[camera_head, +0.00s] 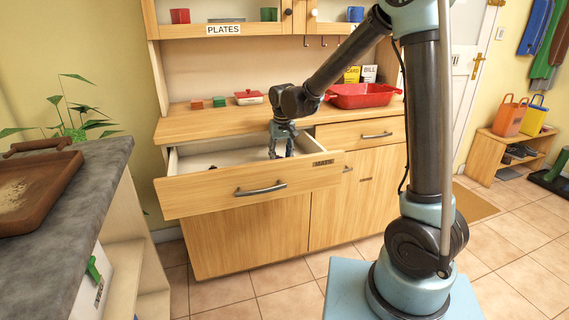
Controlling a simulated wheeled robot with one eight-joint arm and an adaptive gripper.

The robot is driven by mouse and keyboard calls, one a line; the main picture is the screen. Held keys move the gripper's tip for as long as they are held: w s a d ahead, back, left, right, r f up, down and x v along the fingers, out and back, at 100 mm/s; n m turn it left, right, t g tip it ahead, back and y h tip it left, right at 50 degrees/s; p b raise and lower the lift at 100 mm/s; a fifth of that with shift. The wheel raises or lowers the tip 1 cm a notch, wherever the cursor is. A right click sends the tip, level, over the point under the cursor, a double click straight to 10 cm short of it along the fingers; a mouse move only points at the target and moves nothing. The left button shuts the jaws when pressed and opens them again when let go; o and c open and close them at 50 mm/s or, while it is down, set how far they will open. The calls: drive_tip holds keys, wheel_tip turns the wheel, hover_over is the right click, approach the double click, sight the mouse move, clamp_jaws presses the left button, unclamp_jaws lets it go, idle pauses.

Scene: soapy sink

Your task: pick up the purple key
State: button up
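No purple key can be made out in this view. A wooden drawer (247,189) of the sideboard is pulled open, with a small label at its right end that is hard to read. Its front wall hides much of the inside. A small dark thing (213,167) shows in the drawer's left part, too small to identify. My gripper (281,156) points down into the drawer's right part. Its two fingers are apart, with no object seen between them. The fingertips are close to the drawer's front wall, and what lies under them is hidden.
The sideboard top (190,125) holds small red and green blocks, a red-lidded dish (248,97) and a red roasting tin (360,95) right of my wrist. A shelf with mugs hangs above. A grey counter (75,220) with a wooden tray stands at left.

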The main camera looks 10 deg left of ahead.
drive_tip(key=c, duration=0.4)
drive_tip(key=shift+c, duration=0.3)
drive_tip(key=shift+r, duration=0.1)
drive_tip(key=shift+r, duration=0.6)
wheel_tip(320, 180, up, 2)
drive_tip(key=shift+r, duration=0.2)
drive_tip(key=s+a, duration=0.3)
drive_tip(key=a, duration=0.1)
drive_tip(key=s+a, duration=0.4)
drive_tip(key=a, duration=0.1)
drive_tip(key=s+a, duration=0.4)
drive_tip(key=a, duration=0.1)
drive_tip(key=shift+s+f, duration=0.15)
drive_tip(key=shift+s, duration=0.1)
